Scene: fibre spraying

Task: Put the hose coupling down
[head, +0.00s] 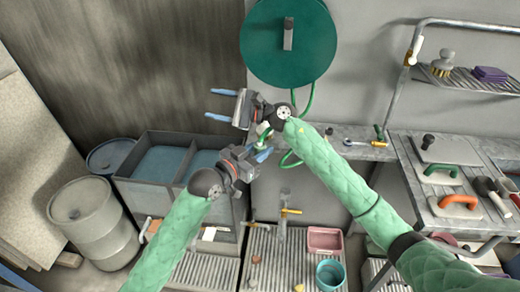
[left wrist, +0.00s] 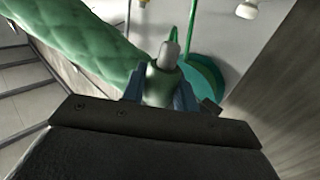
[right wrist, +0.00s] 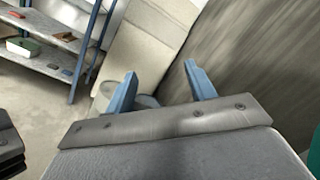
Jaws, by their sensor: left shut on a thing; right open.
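The hose coupling (left wrist: 163,84), a green body with a grey tip, is between the two blue fingers of my left gripper (left wrist: 160,92) in the left wrist view. In the head view my left gripper (head: 264,154) is shut on it, and the coupling is small and partly covered there. A green hose (head: 308,100) hangs from the round green reel (head: 270,45) on the wall and passes behind my right wrist. My right gripper (head: 215,104) is open and empty, just above and left of the left one. It also shows open in the right wrist view (right wrist: 160,80).
A grey bench (head: 355,150) runs along the wall to the right. A tool cart (head: 430,190) with trowels stands further right. A divided tub (head: 150,190) and drums (head: 92,215) stand left. A pink bin (head: 325,239) and teal bucket (head: 330,274) sit on the slatted surface below.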

